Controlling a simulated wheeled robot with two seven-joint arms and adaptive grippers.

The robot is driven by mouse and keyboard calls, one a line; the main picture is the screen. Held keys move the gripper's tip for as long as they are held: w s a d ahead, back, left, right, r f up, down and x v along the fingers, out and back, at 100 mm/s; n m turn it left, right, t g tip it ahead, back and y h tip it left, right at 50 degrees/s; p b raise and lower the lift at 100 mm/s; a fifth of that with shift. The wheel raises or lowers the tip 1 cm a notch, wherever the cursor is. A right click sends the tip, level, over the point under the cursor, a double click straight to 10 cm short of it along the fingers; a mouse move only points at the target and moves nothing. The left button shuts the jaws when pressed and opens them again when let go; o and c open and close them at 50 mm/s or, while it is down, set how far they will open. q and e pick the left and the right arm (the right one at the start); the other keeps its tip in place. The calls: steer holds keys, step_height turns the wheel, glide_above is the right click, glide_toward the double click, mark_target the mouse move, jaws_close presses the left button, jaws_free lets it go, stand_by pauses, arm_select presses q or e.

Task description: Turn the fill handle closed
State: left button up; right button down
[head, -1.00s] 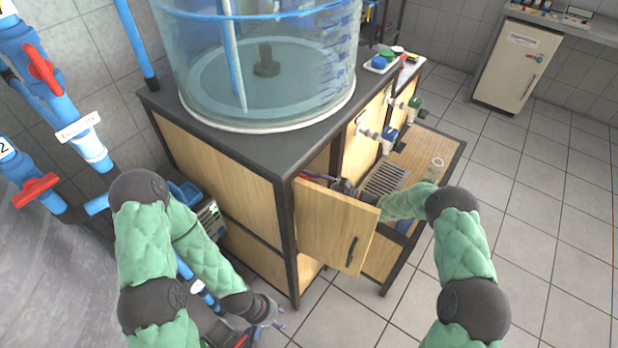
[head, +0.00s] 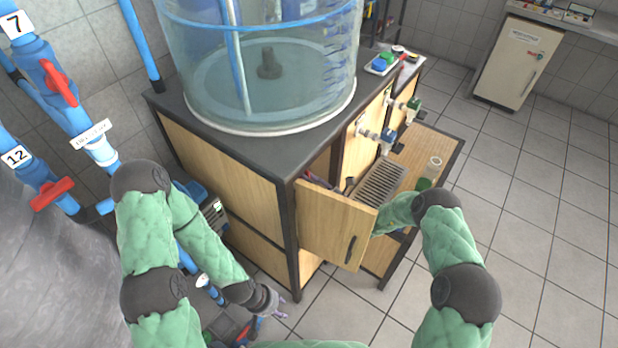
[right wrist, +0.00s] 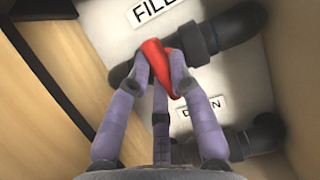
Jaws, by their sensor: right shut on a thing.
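The red fill handle (right wrist: 154,52) is in the right wrist view, on a dark pipe (right wrist: 224,34) beside a label (right wrist: 152,12) whose visible letters read "FILL". The handle lies slanted across the line of the pipe. My right gripper (right wrist: 163,70) is shut on the handle, one finger on each side. In the head view the right arm reaches into the cabinet behind the open wooden door (head: 328,222), which hides the handle and most of that gripper. My left gripper (head: 272,302) hangs low beside the cabinet, away from the handle; its fingers are too small to read.
A second label (right wrist: 204,113), partly covered by a finger, and another dark pipe (right wrist: 262,134) sit below the handle. Wooden walls close in at the left and right. A large clear tank (head: 265,75) stands on the cabinet. The tiled floor (head: 540,220) at right is clear.

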steer(key=shift+f+m, duration=0.1)
steer(key=shift+m, duration=0.4)
steer(key=c, duration=1.1)
jaws_free()
steer(key=v, duration=1.2)
steer(key=shift+s+a, duration=0.1)
